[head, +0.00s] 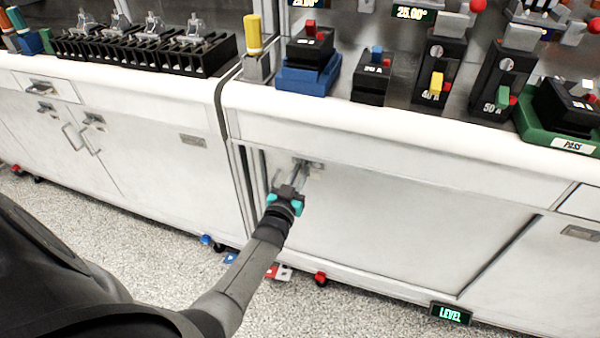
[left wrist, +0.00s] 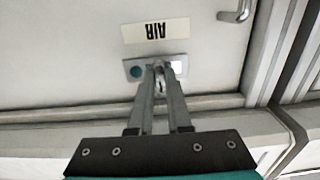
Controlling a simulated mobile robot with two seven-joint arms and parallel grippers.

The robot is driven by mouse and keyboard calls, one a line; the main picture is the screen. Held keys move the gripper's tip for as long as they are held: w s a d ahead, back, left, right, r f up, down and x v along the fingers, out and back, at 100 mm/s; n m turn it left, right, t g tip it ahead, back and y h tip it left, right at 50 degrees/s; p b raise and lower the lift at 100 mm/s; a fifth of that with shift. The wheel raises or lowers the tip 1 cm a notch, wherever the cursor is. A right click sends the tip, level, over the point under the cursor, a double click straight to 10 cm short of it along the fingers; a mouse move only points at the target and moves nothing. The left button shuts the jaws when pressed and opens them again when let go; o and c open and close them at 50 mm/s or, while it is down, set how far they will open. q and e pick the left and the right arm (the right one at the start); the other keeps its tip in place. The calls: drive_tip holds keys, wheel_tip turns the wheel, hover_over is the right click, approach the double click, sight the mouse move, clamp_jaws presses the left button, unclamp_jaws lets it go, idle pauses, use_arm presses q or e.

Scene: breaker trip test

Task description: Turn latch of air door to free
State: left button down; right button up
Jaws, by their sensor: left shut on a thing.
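The air door (head: 400,215) is a white cabinet panel under the counter in the head view. Its latch (head: 316,164) is a small metal plate near the door's upper left corner. In the left wrist view the latch plate (left wrist: 134,70) has a teal dot at its left end and a pale patch at its right. An upside-down "AIR" label (left wrist: 156,30) sits by it. My left gripper (head: 299,172) reaches the latch from below; its fingers (left wrist: 158,80) are shut on the latch's small knob, which they mostly hide. My right gripper is not in view.
The counter edge (head: 400,150) runs above the door, with breakers on stands (head: 310,60) on top. Another cabinet with bar handles (head: 75,138) stands at left. A "LEVEL" display (head: 451,314) and red caster (head: 320,279) are low by the speckled floor.

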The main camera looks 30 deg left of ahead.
use_arm(q)
drive_tip(key=c, duration=0.9)
unclamp_jaws()
drive_tip(key=shift+o, duration=0.2)
drive_tip(key=shift+s, duration=0.1)
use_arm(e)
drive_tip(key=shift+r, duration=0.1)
use_arm(q)
drive_tip(key=shift+s+d, duration=0.1)
drive_tip(key=shift+s, duration=0.2)
drive_tip(key=p+v, duration=0.4)
drive_tip(key=v, duration=1)
drive_tip(key=shift+s+p, duration=0.2)
drive_tip(key=shift+p, duration=0.1)
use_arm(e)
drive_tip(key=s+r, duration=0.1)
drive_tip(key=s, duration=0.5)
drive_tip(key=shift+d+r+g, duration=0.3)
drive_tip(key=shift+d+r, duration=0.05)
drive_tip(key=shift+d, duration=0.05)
